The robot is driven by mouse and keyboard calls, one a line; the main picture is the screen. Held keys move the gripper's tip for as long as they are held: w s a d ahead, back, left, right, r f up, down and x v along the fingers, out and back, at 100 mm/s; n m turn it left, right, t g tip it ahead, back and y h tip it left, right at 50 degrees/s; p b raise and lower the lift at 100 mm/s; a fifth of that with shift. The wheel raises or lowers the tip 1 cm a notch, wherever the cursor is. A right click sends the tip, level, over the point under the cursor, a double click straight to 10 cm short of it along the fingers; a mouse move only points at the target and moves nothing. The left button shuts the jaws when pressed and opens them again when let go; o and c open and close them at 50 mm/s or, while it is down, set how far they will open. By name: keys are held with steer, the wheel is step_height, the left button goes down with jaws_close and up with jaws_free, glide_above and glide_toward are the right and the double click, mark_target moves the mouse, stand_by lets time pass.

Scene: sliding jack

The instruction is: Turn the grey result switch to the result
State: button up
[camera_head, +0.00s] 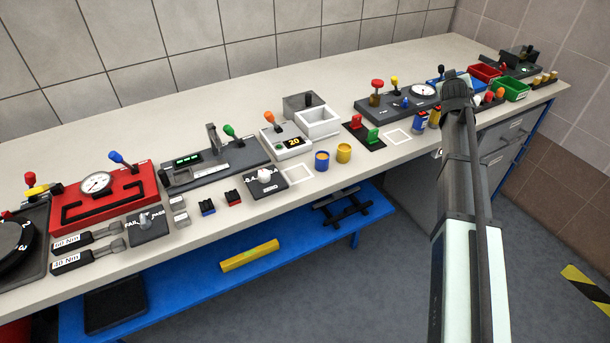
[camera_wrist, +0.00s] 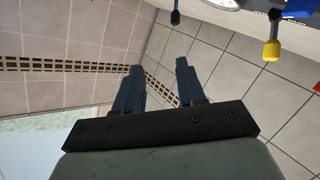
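The grey result switch (camera_head: 146,219) is a grey knob on a dark square plate marked FAIL and PASS. It sits near the front edge at the left of the bench. The knob's exact pointing is too small to tell. My gripper (camera_head: 457,90) is far from it, at the right part of the bench near the blue bin, and is seen mostly from behind. In the wrist view my gripper (camera_wrist: 160,66) has its two fingers apart with nothing between them. The switch is not in the wrist view.
A red gauge box (camera_head: 105,195) stands behind the switch, with torque wrenches (camera_head: 88,260) to its left. Small grey blocks (camera_head: 180,211) lie to its right. Another dark plate with a white knob (camera_head: 264,176) is further right. Levers stand up along the bench.

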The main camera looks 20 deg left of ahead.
steer(key=s+a+r+n+y, duration=0.1)
steer(key=s+a+r+y, duration=0.4)
steer(key=a, duration=1)
steer(key=s+a+r+n+y, duration=0.2)
steer(key=s+a+r, duration=0.4)
steer(key=a+r, duration=0.7)
steer(key=s+a+r+n+y, duration=0.1)
steer(key=s+a+r+y, duration=0.4)
steer(key=a, duration=1.3)
steer(key=s+a+f+g+h, duration=0.2)
steer(key=s+a+f+g, duration=0.35)
steer(key=s+a, duration=0.45)
steer(key=g+h, duration=0.8)
steer(key=g, duration=0.2)
glide_toward(142, 219)
step_height(142, 219, down, 9)
steer(key=shift+s+a+r, duration=0.1)
steer(key=shift+r, duration=0.1)
steer(key=shift+c, duration=0.2)
